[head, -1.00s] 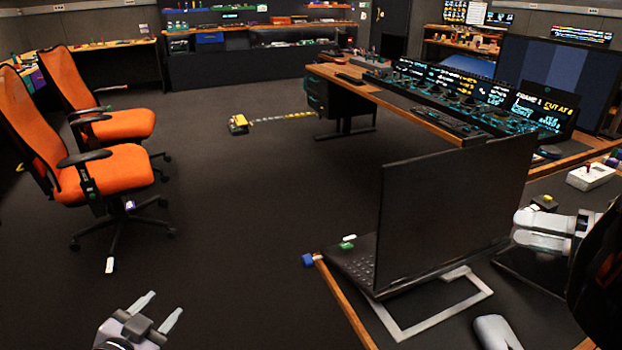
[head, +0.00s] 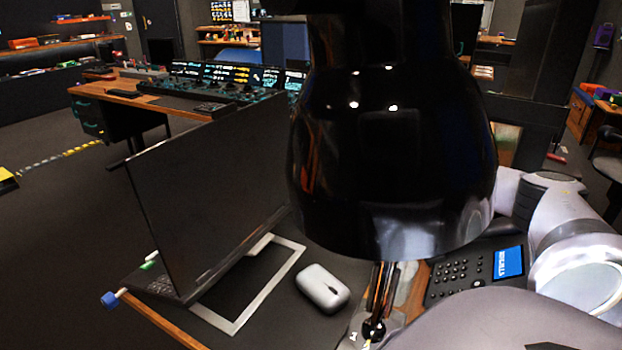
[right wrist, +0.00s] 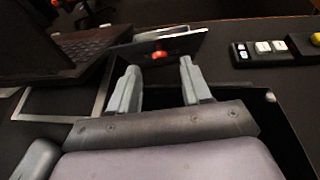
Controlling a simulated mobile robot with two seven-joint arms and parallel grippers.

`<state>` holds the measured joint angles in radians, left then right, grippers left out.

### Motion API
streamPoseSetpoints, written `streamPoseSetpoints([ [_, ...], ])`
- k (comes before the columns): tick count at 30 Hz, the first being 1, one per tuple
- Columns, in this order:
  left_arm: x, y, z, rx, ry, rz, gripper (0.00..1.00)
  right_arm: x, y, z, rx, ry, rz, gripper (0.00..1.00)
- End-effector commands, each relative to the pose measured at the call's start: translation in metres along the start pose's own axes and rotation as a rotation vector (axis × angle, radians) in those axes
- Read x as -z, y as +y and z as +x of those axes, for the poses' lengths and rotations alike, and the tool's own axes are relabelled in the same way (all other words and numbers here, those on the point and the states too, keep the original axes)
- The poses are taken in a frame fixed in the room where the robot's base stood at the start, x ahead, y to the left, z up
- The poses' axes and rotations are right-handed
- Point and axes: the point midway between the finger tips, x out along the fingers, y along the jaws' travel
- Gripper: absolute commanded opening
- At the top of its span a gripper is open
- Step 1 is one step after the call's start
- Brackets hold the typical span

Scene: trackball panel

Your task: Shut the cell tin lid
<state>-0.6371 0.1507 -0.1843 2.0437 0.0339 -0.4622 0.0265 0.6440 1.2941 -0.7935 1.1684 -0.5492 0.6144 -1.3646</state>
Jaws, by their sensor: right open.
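In the right wrist view, my right gripper (right wrist: 160,67) is open, its two pale fingers spread apart with nothing seen held between them. Just beyond the fingertips is a tilted dark panel (right wrist: 186,44) with a light edge and a red spot, which looks like the raised tin lid. Under and around the gripper lies a dark open tray-like body (right wrist: 287,130), probably the tin; my gripper hides most of its inside. I cannot tell whether the fingers touch the lid. In the head view a black lamp shade hides this area. My left gripper is not in view.
The black lamp shade (head: 395,160) fills the middle of the head view. A laptop (head: 205,190) on a stand, a white mouse (head: 322,288) and a desk phone (head: 470,268) are on the desk. A small box with white buttons (right wrist: 262,50) lies beyond the tin.

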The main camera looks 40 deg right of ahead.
Motion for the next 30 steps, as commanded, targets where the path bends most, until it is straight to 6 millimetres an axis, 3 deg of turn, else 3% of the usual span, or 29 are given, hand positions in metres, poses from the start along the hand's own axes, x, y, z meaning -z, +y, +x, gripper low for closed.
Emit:
streamPoseSetpoints([
  [9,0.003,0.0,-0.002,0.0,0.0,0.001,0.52,-0.001,0.0,0.033,0.0,-0.001,0.002,0.48],
  [20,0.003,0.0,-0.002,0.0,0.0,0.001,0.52,0.0,0.0,0.037,-0.001,0.001,0.001,0.48],
  [21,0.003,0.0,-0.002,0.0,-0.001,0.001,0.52,0.0,0.001,0.037,-0.001,0.001,0.001,0.42],
  [25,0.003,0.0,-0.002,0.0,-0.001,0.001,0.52,0.0,0.001,0.037,-0.001,0.001,0.001,0.0],
  [30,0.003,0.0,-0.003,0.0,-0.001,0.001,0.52,0.0,0.001,0.037,-0.001,0.001,0.001,0.0],
])
